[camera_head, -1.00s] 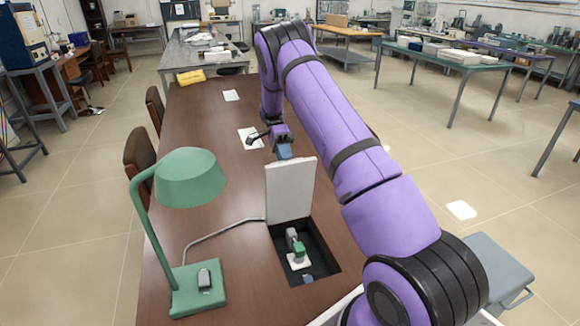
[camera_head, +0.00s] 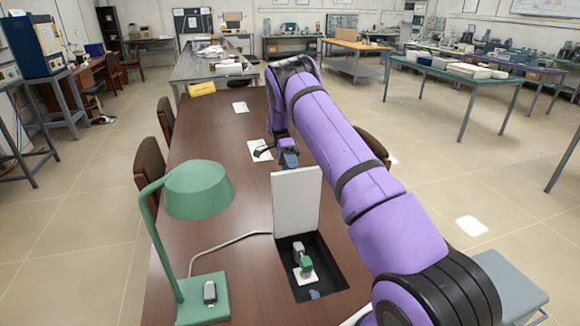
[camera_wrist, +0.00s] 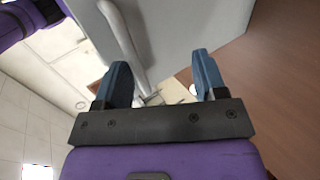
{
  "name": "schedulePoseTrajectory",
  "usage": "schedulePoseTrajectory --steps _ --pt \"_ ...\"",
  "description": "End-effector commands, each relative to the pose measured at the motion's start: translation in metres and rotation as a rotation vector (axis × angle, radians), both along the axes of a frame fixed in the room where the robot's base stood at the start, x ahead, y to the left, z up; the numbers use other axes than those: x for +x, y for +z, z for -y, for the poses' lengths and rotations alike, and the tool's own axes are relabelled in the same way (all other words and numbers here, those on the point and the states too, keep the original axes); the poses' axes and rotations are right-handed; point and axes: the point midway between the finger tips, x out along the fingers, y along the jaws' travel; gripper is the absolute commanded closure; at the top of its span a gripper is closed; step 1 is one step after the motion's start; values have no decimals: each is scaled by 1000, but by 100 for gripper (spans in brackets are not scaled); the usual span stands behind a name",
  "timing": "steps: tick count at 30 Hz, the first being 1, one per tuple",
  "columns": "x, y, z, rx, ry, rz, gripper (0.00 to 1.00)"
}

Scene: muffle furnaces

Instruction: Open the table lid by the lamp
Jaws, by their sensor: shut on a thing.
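The pale table lid (camera_head: 296,203) stands up nearly vertical at the far side of a dark recess (camera_head: 325,280) in the brown table. The green lamp (camera_head: 199,190) is left of it. In the wrist view the lid is a grey panel (camera_wrist: 195,30) close beyond the fingers. My gripper (camera_head: 289,160) is at the lid's top edge, on its far side. In the wrist view its blue fingers (camera_wrist: 162,80) stand apart and shut on the lid; the exact contact is hard to see.
A green-and-grey item (camera_head: 305,264) on a white plate sits inside the recess. A cable runs from the lamp towards the lid. Chairs stand along both sides.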

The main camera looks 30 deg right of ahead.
Motion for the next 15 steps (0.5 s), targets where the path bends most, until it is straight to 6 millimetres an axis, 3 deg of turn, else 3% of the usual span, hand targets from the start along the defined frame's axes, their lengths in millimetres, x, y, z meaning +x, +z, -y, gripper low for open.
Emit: schedulePoseTrajectory --steps 10,15 --pt "-1 -5 0 -2 0 1 59" --pt "-1 3 0 -2 0 2 62"
